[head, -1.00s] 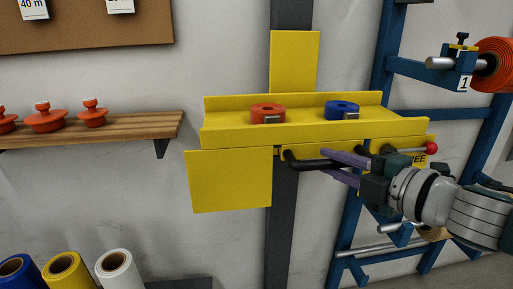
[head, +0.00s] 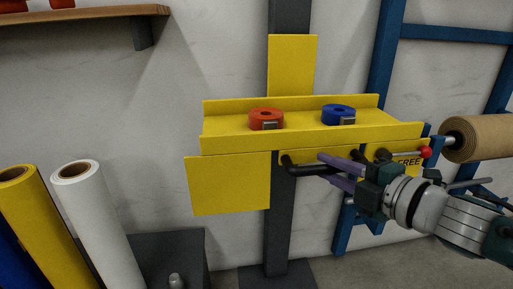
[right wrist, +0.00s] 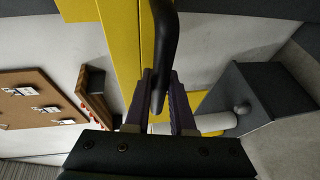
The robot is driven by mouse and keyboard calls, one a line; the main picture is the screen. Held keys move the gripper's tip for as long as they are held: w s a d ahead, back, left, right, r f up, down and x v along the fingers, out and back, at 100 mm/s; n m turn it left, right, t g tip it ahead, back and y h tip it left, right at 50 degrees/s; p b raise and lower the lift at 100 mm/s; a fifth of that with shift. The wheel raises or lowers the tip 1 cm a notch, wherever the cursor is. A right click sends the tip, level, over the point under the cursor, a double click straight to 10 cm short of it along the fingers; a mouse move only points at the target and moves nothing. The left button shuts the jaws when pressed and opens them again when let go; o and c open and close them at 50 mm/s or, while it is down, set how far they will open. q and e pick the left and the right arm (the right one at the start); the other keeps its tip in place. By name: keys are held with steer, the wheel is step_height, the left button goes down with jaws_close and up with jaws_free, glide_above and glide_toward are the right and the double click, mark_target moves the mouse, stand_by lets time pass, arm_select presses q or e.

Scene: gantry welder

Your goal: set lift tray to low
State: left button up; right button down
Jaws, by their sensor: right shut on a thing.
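The yellow lift tray (head: 225,144) sits on a dark upright post (head: 281,225), with an orange-red roll (head: 266,116) and a blue roll (head: 338,112) on it. A black bar handle (head: 300,169) sticks out below the tray's front. My right gripper (head: 327,170) is shut on this handle, its purple fingers on either side of the bar. The right wrist view shows the handle (right wrist: 166,45) between the fingers (right wrist: 160,92). A lever with a red ball (head: 426,152) is right of the handle, by a partly covered label (head: 408,162) reading "FREE". My left gripper is out of view.
Yellow and white rolls (head: 92,215) stand at the lower left beside a dark grey box (head: 165,258). A wooden shelf (head: 80,14) is at the upper left. A blue rack (head: 383,70) with a brown roll (head: 476,138) stands at the right. Floor shows near the post's foot.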

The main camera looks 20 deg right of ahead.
arm_select(q)
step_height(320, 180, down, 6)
steer(key=b, duration=0.4)
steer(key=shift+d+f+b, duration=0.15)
steer(key=shift+b, duration=0.15)
arm_select(e)
step_height(320, 180, down, 7)
steer(key=shift+s+f, duration=0.2)
steer(key=shift+d, duration=0.1)
steer(key=c, duration=0.8)
jaws_free()
steer(key=shift+w, duration=0.15)
steer(key=shift+o, duration=0.2)
steer(key=shift+r, duration=0.2)
arm_select(q)
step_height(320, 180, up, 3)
steer(key=p, duration=0.3)
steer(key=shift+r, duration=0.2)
arm_select(e)
steer(key=v, duration=1)
